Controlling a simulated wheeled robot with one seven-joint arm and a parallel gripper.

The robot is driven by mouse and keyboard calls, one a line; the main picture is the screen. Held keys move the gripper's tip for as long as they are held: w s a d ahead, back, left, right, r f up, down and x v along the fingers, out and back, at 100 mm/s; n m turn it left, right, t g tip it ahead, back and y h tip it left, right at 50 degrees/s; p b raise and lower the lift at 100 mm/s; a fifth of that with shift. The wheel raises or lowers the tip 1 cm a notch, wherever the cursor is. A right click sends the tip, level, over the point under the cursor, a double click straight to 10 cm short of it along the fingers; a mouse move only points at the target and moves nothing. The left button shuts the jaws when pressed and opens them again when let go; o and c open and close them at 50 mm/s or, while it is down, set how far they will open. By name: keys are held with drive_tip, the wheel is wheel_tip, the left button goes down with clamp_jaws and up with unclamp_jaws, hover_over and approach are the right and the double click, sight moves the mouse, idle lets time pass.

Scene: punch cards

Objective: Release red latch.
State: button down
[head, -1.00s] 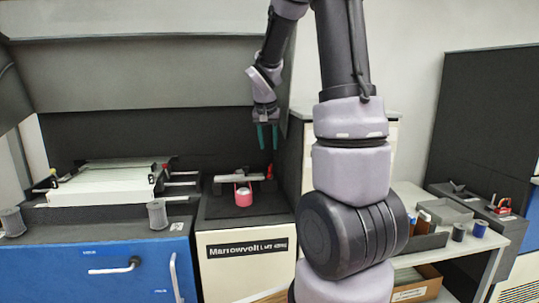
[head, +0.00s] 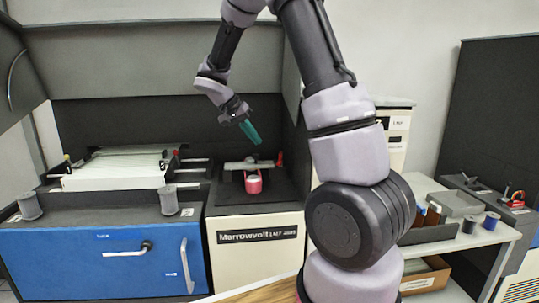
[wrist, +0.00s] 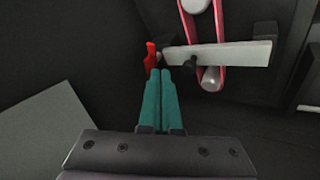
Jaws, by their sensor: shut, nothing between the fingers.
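The red latch (head: 280,159) stands upright at the right end of a pale bar (head: 250,165) on the dark top of the white cabinet. In the wrist view the red latch (wrist: 151,56) is at the left end of the bar (wrist: 217,55). My gripper (head: 257,141) has teal fingers, shut together and empty, tilted down to the right above the bar. In the wrist view my gripper (wrist: 160,72) points at the latch, with its tips just below it in the picture. I cannot tell whether they touch.
A pink-red band (head: 253,184) loops around rollers by the bar. A white-topped machine (head: 115,172) and grey spools (head: 168,199) stand on the blue cabinet (head: 115,262) at left. A dark panel rises behind.

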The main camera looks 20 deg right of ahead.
sight(280, 161)
drive_tip(key=x, duration=0.9)
drive_tip(key=shift+w+d+f, duration=0.1)
drive_tip(key=shift+d+f, duration=0.05)
drive_tip(key=shift+f, duration=0.15)
